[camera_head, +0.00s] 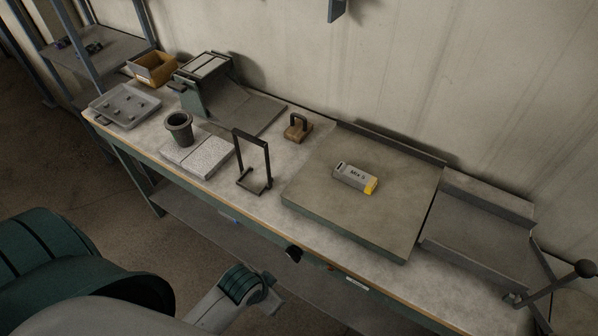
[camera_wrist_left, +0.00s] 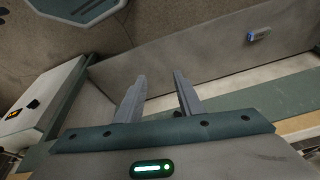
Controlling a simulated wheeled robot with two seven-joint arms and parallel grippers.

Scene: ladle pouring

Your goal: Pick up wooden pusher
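The wooden pusher (camera_head: 298,128) is a small wooden block with a dark upright handle. It sits on the workbench toward the back, left of the large board, and nothing touches it. In the left wrist view my left gripper (camera_wrist_left: 158,97) is open, with its two fingers apart and nothing between them. The pusher does not show clearly in that view. In the head view a part of my arm is at the lower middle, in front of the bench and well short of the pusher. My right gripper is not in view.
A large flat board (camera_head: 320,185) carries a grey and yellow box (camera_head: 355,177). A dark upright frame (camera_head: 252,160) stands in front and left of the pusher. A dark cup (camera_head: 179,128), a grey tray (camera_head: 125,105) and a yellow bin (camera_head: 152,68) are farther left.

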